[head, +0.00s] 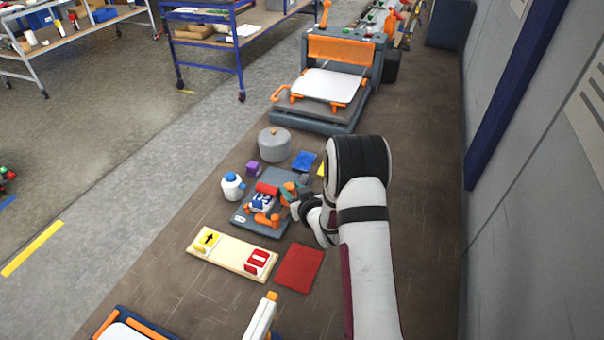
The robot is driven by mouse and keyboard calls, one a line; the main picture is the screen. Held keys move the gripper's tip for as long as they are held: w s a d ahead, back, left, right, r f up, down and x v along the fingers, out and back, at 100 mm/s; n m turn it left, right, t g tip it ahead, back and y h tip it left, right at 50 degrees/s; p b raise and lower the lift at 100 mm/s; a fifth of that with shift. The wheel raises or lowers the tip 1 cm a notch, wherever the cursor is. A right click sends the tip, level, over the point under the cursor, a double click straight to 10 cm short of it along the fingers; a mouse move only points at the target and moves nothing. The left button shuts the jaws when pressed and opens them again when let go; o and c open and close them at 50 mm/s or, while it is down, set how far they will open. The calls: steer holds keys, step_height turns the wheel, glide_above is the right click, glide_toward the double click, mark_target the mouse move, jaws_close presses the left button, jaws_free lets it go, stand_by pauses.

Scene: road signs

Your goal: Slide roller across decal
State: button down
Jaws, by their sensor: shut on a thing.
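A roller with a red cylinder (267,188) lies at the far edge of a blue-and-white decal (262,203). The decal is on a grey plate (246,222) with orange clamps at its near side. My gripper (291,194) is at the right of the plate, shut on the roller by its orange handle end. My arm comes in from the lower right and its wrist hides part of the bench beside the plate. Whether the cylinder touches the decal is hard to tell at this size.
A white bottle (232,186) stands left of the plate, with a purple block (254,168) and a grey pot (274,145) behind. A cream board (228,250) with signs and a red sheet (299,268) lie in front. A press (323,110) stands farther back.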

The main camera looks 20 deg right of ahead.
steer(key=s+a, duration=0.3)
steer(key=shift+a, duration=0.1)
steer(key=c, duration=0.5)
jaws_free()
steer(key=v, duration=1.1)
steer(key=shift+s+r, duration=0.2)
steer(key=shift+s, duration=0.15)
